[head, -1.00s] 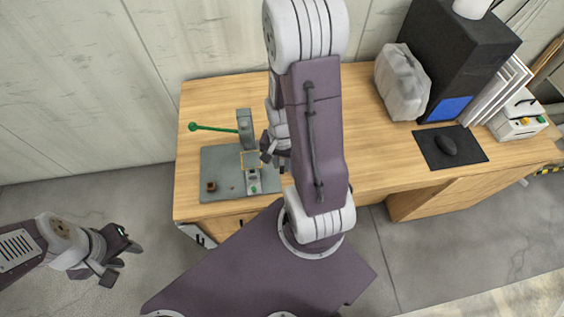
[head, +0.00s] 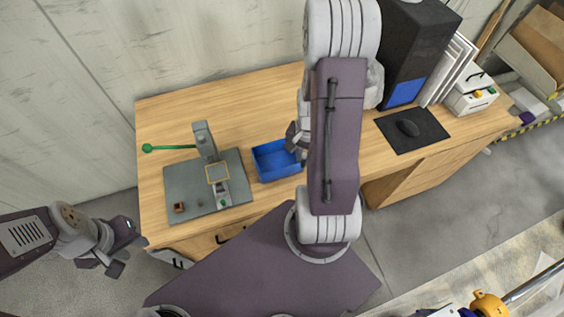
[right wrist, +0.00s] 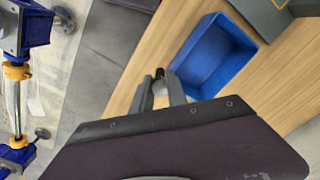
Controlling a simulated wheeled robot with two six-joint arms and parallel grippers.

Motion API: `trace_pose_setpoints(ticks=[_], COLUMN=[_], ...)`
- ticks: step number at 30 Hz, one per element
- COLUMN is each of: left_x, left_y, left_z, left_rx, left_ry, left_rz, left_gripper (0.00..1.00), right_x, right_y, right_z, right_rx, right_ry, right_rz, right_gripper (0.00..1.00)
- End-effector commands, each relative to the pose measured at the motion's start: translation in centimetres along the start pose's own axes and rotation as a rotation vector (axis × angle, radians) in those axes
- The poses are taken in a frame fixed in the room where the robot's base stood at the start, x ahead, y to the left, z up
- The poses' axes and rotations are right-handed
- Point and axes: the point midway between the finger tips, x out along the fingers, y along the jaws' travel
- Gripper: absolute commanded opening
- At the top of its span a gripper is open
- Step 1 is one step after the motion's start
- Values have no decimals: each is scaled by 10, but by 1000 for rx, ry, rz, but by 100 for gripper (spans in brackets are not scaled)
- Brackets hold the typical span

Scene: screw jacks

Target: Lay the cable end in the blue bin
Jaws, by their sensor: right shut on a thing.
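The blue bin (head: 268,162) stands on the wooden table, right of the grey base plate, and looks empty where I see into it. It also shows in the right wrist view (right wrist: 212,62). My right gripper (head: 296,142) is at the bin's right side in the head view, partly hidden by my arm. In the right wrist view my right gripper (right wrist: 160,80) is shut on a small dark piece, likely the cable end (right wrist: 160,73), beside the bin's rim. The rest of the cable is not clear. My left gripper (head: 122,250) is open and empty, left of the table.
A grey base plate (head: 180,185) with an upright post and green-knobbed lever (head: 147,148) stands left of the bin. A black computer tower (head: 410,50), a mouse mat (head: 425,135) and a white box (head: 472,97) are to the right. The table's back left is clear.

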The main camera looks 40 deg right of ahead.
Motion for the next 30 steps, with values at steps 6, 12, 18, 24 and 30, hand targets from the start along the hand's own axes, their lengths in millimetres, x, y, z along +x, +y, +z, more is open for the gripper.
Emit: trace_pose_setpoints(ticks=[6, 12, 18, 24, 30], left_x=[-3, -6, -7, -9, -10], left_y=[0, 0, 0, 0, 0], left_z=[0, -1, -1, -1, -1], left_rx=[0, 0, 0, 0, 0], left_ry=[0, 0, 0, 0, 0], left_rz=[0, 0, 0, 0, 0], left_gripper=[36, 36, 36, 36, 36], right_x=[28, 52, 64, 82, 105], right_y=[-46, -85, -105, -104, -105], right_z=[-9, -17, -22, -22, -22], right_rx=[-6, -5, -1, 0, 0], right_ry=[-3, -2, -1, -4, -1], right_rz=[2, 1, 0, 3, 0], right_gripper=[0, 0, 0, 0, 0])
